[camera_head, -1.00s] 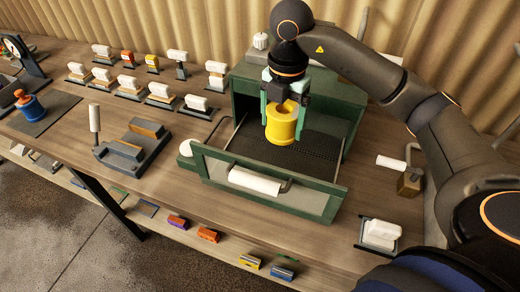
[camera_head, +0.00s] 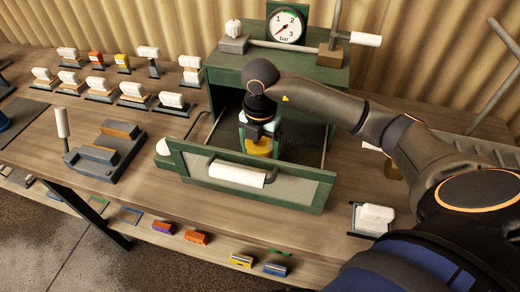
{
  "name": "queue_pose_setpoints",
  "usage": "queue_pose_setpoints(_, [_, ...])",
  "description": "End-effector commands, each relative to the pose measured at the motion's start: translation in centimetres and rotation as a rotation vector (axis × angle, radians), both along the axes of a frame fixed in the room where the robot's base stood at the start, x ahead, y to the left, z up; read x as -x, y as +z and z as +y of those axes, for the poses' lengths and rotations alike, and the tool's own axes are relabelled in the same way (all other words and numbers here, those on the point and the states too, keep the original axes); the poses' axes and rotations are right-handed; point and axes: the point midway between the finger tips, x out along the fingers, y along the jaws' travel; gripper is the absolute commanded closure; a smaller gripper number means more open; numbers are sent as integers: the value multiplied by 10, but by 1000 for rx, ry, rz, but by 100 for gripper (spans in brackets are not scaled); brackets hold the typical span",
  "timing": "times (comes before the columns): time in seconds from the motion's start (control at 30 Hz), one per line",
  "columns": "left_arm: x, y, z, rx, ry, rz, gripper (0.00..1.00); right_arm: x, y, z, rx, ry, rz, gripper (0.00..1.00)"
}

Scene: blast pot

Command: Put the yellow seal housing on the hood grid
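The yellow seal housing (camera_head: 260,147) is inside the green hood, low behind the raised front flap. Its lower part is hidden by the flap, and its upper part by my gripper. My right gripper (camera_head: 261,138) points down with its fingers on both sides of the housing. I cannot tell whether the housing touches the grid. The dark hood grid (camera_head: 301,150) shows to the right of the gripper. My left gripper is not in view.
The green flap (camera_head: 297,188) with a white handle (camera_head: 237,174) stands across the hood's front. A pressure gauge (camera_head: 286,25) and a valve handle (camera_head: 366,39) sit on the hood roof. A clamp-like fixture (camera_head: 105,150) and several white-topped brushes stand left.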

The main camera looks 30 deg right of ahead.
Motion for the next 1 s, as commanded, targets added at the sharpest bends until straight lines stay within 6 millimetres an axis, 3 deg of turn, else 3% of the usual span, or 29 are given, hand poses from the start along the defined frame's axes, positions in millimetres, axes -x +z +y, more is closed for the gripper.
queue_pose_setpoints(0.33, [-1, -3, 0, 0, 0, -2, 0, 0, -5, 0, 0, 0, -2, 76])
queue_pose_setpoints(0.37, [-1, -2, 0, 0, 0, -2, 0, 0, -4, 0, 0, 0, -1, 12])
queue_pose_setpoints(0.47, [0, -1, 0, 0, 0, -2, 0, 0, -3, 0, 0, 0, -1, 1])
queue_pose_setpoints(0.8, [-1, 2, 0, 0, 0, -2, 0, -1, 3, 0, -1, 0, -3, 0])
queue_pose_setpoints(1.0, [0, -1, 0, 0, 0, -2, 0, -2, 36, 0, -1, 0, -10, 0])
